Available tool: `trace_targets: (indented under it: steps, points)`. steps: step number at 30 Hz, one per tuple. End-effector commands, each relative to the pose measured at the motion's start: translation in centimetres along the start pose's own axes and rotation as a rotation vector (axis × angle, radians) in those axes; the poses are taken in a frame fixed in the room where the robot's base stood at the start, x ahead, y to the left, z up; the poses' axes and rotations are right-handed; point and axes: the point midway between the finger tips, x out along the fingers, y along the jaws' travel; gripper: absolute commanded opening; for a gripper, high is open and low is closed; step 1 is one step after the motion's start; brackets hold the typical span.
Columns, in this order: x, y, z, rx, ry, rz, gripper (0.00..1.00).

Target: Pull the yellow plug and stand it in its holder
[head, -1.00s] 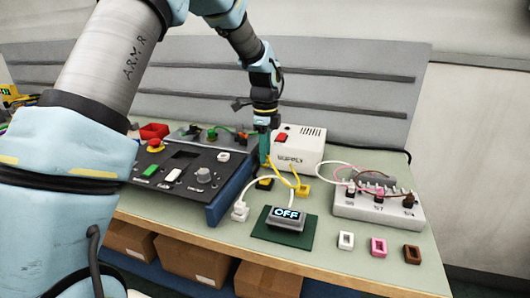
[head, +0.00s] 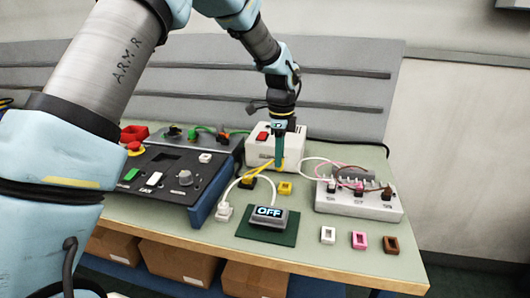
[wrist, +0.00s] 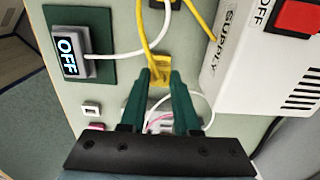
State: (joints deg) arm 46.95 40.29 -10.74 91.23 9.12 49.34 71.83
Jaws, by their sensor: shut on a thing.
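My gripper (head: 279,161) is in front of the white supply box (head: 262,149), its fingers pointing down. In the wrist view its fingertips (wrist: 161,77) are shut on the yellow plug (wrist: 159,63), whose yellow cord (wrist: 141,28) trails away. The fingers partly hide the plug. The yellow holder (head: 285,188) lies on the table just below and slightly right of the fingertips in the head view. The plug appears above it; the exact gap is hard to tell. A small black block (head: 248,183) with a yellow mark lies left of the holder.
A display reading OFF (head: 268,213) sits on a green mat at the front. A white plug (head: 224,211) is left of it. White, pink and brown holders (head: 359,240) line the front right. A power strip (head: 358,204) with cords stands behind them. A control panel (head: 165,175) fills the left.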

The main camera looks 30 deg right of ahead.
Motion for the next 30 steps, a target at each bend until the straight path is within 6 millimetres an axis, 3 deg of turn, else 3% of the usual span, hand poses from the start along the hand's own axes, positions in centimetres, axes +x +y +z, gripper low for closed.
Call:
trace_targets:
  steps: [6, 23, 30]
  points:
    - [0.0, 0.0, -2.0, 0.0, 0.0, 0.0, 0.0]
    - [0.0, 0.0, -2.0, 0.0, 0.0, 0.0, 0.0]
    - [1.2, 0.0, -2.0, 0.0, 0.0, 0.0, 0.0]
